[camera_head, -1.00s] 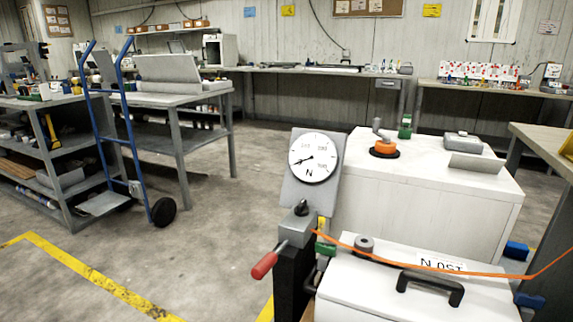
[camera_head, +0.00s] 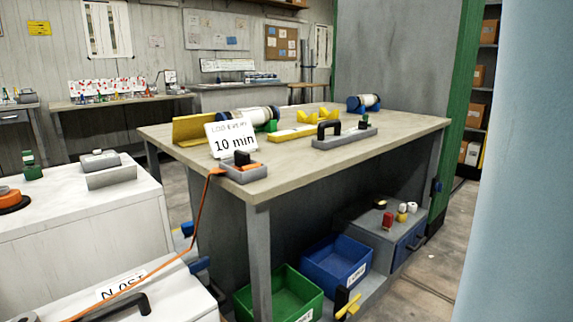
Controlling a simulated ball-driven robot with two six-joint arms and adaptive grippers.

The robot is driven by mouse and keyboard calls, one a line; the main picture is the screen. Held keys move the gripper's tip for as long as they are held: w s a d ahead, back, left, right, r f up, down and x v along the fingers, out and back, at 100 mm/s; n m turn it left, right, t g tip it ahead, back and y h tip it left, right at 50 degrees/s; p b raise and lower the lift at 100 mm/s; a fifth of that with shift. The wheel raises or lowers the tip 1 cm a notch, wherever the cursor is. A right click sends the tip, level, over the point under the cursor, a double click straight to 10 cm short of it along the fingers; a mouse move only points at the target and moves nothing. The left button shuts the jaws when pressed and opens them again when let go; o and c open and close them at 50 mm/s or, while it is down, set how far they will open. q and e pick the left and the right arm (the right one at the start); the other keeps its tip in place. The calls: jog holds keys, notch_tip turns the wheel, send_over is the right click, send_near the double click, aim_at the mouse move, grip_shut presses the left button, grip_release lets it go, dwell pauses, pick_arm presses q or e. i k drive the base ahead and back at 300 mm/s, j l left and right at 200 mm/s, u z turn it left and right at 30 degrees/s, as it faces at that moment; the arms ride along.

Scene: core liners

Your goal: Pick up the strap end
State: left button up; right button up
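An orange strap (camera_head: 198,212) runs up from the white chest (camera_head: 180,300) at the lower left to the near left corner of the workbench (camera_head: 400,138). Its upper end (camera_head: 216,172) meets the bench edge beside a small grey tray (camera_head: 245,175). The tray holds a dark block and an orange piece; I cannot tell whether that piece joins the strap. Neither of my grippers shows in this view.
A "10 min" sign (camera_head: 233,139) stands behind the tray. A yellow holder (camera_head: 195,128), white cylinders and a black-handled tool (camera_head: 343,137) occupy the bench. A green bin (camera_head: 290,290) and blue bin (camera_head: 335,262) sit below. A white cabinet (camera_head: 90,225) stands left.

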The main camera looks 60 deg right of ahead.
aim_at(242, 159)
jog(key=k+j+z, duration=0.1)
jog(key=z, duration=1.45)
jog(key=i+j+u, duration=0.1)
jog(key=u, duration=0.15)
jog(key=i, duration=0.1)
